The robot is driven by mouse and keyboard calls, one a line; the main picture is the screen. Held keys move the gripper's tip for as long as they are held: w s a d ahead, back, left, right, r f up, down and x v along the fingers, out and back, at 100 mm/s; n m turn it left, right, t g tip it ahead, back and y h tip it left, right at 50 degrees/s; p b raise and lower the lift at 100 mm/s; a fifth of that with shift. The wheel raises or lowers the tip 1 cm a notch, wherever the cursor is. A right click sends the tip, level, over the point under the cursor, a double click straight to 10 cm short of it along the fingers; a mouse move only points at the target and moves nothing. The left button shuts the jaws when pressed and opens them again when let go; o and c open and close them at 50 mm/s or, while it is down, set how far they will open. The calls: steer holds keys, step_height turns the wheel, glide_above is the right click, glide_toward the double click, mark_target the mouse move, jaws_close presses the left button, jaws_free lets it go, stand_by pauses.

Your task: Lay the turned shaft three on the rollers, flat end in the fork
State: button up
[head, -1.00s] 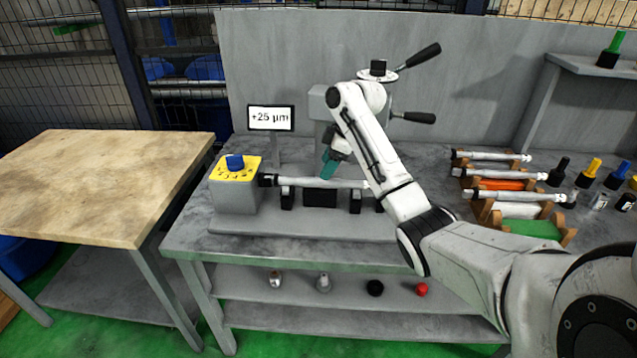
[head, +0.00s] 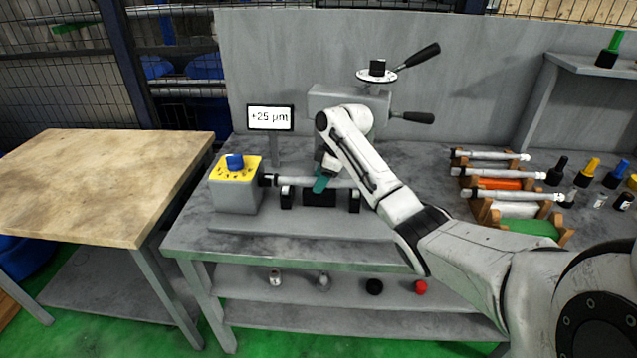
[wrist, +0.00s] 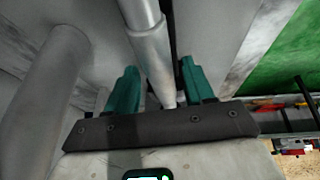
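A grey turned shaft (head: 293,181) lies level across the dark roller supports (head: 286,197) of the grinder. Its dark left end (head: 268,180) is beside the grey box with the yellow top; whether the flat sits in the fork is too small to tell. My gripper (head: 320,184) is at the middle of the shaft. In the wrist view, the teal fingers of my gripper (wrist: 158,88) stand apart on both sides of the shaft (wrist: 150,45), with gaps between. My arm hides the shaft's right end in the head view.
Three more shafts lie on a wooden rack (head: 560,197) with coloured panels at the right. A display (head: 270,118) reads +25 µm behind the rollers. The grinder head (head: 350,97) with black-handled levers stands behind my arm. The wooden table (head: 100,180) at left is bare.

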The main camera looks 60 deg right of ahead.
jaws_close()
stand_by(1.0)
steer(key=shift+r, duration=0.2)
